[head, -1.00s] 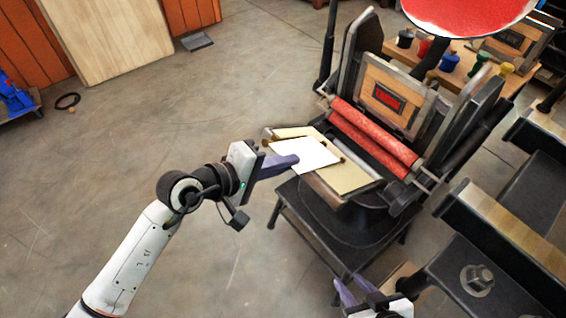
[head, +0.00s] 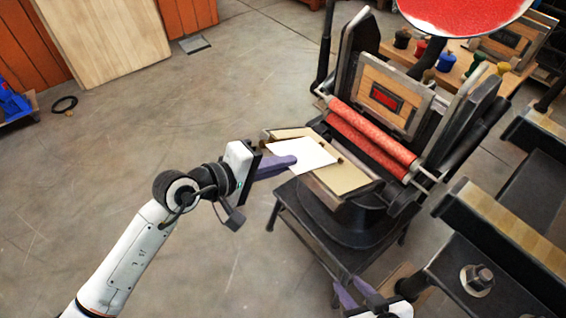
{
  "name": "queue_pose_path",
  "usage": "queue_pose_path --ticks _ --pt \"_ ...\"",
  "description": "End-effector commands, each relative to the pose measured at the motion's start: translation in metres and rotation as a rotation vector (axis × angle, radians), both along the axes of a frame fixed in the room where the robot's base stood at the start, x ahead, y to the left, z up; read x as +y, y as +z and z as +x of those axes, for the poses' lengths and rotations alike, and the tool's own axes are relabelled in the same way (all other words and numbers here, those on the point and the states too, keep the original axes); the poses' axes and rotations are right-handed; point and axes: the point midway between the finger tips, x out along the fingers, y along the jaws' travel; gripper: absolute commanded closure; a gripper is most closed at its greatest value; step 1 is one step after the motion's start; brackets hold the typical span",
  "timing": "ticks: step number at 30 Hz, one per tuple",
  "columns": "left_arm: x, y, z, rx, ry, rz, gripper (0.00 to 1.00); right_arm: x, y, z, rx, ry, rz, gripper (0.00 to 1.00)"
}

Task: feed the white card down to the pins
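The white card (head: 303,156) is over the upper left part of the cream bed (head: 346,178) of the hand press. The fingers of my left gripper (head: 284,162) are shut on the card's left edge. Small brown pins (head: 341,161) show beside the card's right corner. I cannot tell whether the card touches the bed or the pins. My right gripper (head: 356,291) is low in the picture, by the press's foot, with its two purple fingers apart and nothing seen between them.
Red rollers (head: 370,140) lie across the press just behind the bed. A round red ink disc (head: 465,12) stands above. Ink jars (head: 446,62) stand on a wooden bench behind. A dark machine with a large bolt (head: 477,279) is at lower right.

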Motion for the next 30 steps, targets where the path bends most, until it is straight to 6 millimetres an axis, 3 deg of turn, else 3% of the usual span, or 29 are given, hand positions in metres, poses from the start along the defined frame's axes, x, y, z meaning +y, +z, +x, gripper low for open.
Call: queue_pose_path --ticks 1,14,18,30 --pt "0.0023 -0.0092 0.0002 0.011 0.002 0.015 1.0 0.0 -0.0018 -0.0002 0.0 0.0 0.0 0.69" --pt "0.0055 -0.0079 0.0036 0.007 0.008 0.014 1.0 0.0 -0.0028 -0.0002 0.0 0.0 0.0 0.69" --pt "0.0057 -0.0075 0.0038 0.006 0.009 0.014 0.77 0.0 -0.0028 -0.0005 0.001 0.0 0.0 0.69" --pt "0.0042 -0.0038 0.0036 0.003 0.006 0.007 0.77 0.0 -0.0023 -0.0003 0.0 0.0 0.0 0.69"
